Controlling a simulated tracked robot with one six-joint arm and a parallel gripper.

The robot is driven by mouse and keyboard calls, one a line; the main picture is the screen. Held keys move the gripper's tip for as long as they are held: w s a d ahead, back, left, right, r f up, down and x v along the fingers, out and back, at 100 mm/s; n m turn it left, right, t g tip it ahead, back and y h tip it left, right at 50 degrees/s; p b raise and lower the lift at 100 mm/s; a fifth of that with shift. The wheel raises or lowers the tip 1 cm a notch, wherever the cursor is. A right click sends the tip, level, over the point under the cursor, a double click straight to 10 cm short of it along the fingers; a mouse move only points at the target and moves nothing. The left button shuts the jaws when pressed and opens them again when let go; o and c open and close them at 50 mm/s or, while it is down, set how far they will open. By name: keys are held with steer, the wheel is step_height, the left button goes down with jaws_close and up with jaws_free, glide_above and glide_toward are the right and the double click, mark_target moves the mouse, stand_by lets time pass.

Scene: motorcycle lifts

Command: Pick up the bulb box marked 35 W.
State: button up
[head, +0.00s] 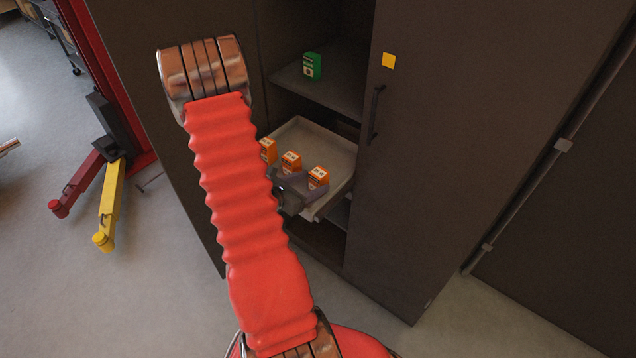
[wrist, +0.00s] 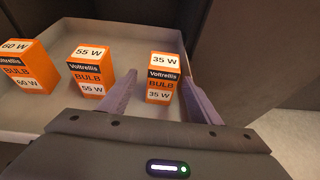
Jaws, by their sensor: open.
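The bulb box marked 35 W (wrist: 162,78) is orange with white labels and stands upright on the tray (wrist: 128,33), at the right of a row of boxes. It also shows in the head view (head: 318,177). My gripper (wrist: 158,92) is open, with one finger on each side of this box in the wrist view; I cannot tell whether either touches it. In the head view my gripper (head: 303,191) is at the tray's front, partly hidden by my red arm.
Boxes marked 55 W (wrist: 90,70) and 60 W (wrist: 28,66) stand to the left on the tray. The tray sticks out of a dark cabinet (head: 440,150). A green box (head: 312,66) stands on the shelf above. The cabinet door's edge is close on the right.

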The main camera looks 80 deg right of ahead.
mark_target(313, 182)
steer(key=shift+x, duration=1.85)
steer(key=shift+a, duration=0.1)
steer(key=shift+c, duration=0.4)
steer(key=c, duration=1.1)
